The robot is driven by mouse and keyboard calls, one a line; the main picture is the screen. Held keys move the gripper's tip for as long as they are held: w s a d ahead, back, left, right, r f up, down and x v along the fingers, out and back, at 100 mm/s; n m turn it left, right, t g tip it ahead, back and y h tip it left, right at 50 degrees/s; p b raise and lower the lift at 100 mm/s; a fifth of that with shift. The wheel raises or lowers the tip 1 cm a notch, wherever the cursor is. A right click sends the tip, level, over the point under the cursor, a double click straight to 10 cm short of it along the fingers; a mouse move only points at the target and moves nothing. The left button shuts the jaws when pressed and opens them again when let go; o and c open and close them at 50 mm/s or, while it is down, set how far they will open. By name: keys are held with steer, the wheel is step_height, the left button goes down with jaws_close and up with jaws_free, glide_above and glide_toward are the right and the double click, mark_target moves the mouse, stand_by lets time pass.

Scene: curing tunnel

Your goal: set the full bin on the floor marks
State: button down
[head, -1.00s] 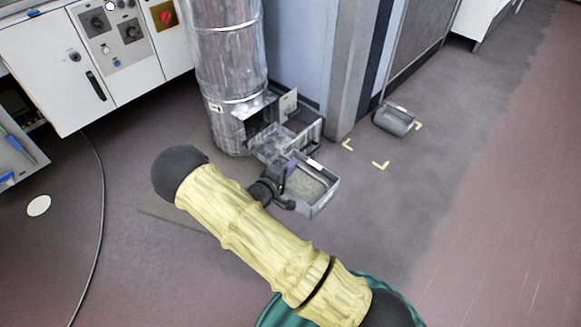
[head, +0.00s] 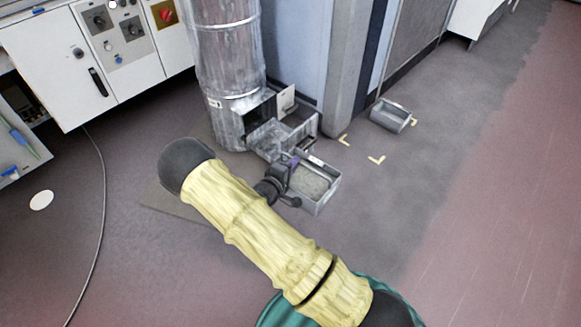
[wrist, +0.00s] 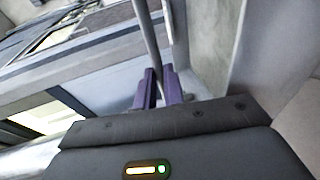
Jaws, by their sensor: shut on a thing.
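The full bin (head: 325,192), a grey metal box filled with pale grey material, is in front of the duct's open hatch in the head view. My gripper (head: 289,170) is at the bin's left side, shut on its handle bar; the wrist view shows the purple fingers (wrist: 160,88) closed about a grey bar (wrist: 147,45). I cannot tell whether the bin touches the floor. The yellow floor marks (head: 376,160) lie to the right, near the column. A second grey bin (head: 390,116) stands among them at the back and looks empty.
The round metal duct (head: 225,60) with its open hatch and a metal chute (head: 275,137) stands just behind the full bin. A white cabinet (head: 60,75) and a cable (head: 101,210) are at left. Floor at right is clear.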

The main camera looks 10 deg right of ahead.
mark_target(299, 173)
steer(key=shift+w+d+r+n+t+y+p, duration=0.6)
steer(key=shift+w+d+r+n+t+y, duration=0.3)
steer(key=shift+y, duration=0.3)
steer(key=shift+w+d+f+n+t+y, duration=0.1)
steer(key=shift+n+t+y, duration=0.2)
steer(key=shift+n+y, duration=0.25)
steer(key=shift+d+f+n+t+y+p, duration=0.15)
steer(key=shift+d+n+t+y+p, duration=0.2)
steer(key=shift+n+y+p, duration=0.4)
steer(key=shift+a+f+n+t+y, duration=0.1)
steer(key=shift+f+n+t+y, duration=0.15)
steer(key=shift+n+y, duration=0.5)
steer(key=n+y, duration=0.1)
steer(key=s+a+f+y, duration=0.1)
steer(key=y, duration=0.1)
steer(key=s+f+n+y+p, duration=0.1)
steer(key=shift+s+a+n+t, duration=0.1)
steer(key=shift+a+n+t, duration=0.15)
steer(key=shift+n+t, duration=0.1)
steer(key=shift+d, duration=0.1)
